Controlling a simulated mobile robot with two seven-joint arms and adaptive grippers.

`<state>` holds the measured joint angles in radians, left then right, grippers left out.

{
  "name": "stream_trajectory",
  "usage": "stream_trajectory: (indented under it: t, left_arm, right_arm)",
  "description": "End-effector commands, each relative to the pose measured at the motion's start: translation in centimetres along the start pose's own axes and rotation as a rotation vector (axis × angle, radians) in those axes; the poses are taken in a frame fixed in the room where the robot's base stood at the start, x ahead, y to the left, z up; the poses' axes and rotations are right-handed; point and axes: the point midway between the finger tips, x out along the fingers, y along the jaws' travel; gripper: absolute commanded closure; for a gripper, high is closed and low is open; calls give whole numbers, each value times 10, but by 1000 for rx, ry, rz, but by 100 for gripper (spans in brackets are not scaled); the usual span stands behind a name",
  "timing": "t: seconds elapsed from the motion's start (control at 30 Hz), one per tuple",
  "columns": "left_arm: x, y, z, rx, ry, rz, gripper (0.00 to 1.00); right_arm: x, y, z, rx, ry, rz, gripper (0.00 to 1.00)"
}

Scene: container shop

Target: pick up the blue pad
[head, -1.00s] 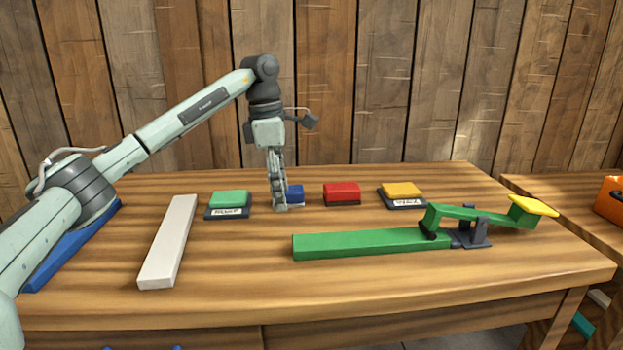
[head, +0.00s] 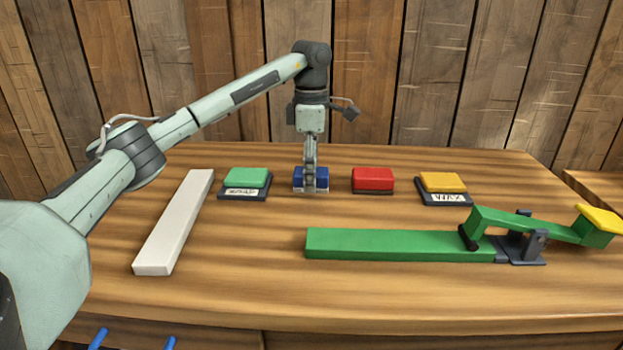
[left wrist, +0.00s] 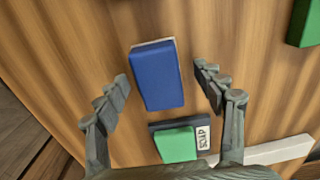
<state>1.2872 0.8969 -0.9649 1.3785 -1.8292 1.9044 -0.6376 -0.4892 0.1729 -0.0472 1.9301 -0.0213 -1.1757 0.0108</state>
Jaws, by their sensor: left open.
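The blue pad (head: 299,175) sits on the wooden table between a green pad and a red pad. My left gripper (head: 310,186) points straight down at it and hides its middle in the head view. In the left wrist view the blue pad (left wrist: 157,76) lies between the two spread fingers of my left gripper (left wrist: 163,88), with a gap on each side. The left gripper is open and holds nothing. My right gripper is in neither view.
The green pad (head: 246,177) on a dark labelled base stands left of the blue pad, the red pad (head: 373,179) right. An orange pad (head: 442,182) is farther right. A white bar (head: 176,222) lies left, and a green bar (head: 395,244) with a lever in front. Bare table lies between.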

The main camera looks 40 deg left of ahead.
Motion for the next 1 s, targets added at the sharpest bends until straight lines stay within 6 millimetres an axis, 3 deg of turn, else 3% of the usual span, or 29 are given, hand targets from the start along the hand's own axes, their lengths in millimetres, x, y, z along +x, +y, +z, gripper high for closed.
stream_trajectory:
  t: [0.27,0.7,1.0]
  left_arm:
    - [5,0,0,0,0,0,31]
    - [5,0,0,-1,0,0,83]
    - [3,0,0,-1,-1,1,86]
  right_arm:
    - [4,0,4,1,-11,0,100]
    - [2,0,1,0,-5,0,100]
    - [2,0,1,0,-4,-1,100]
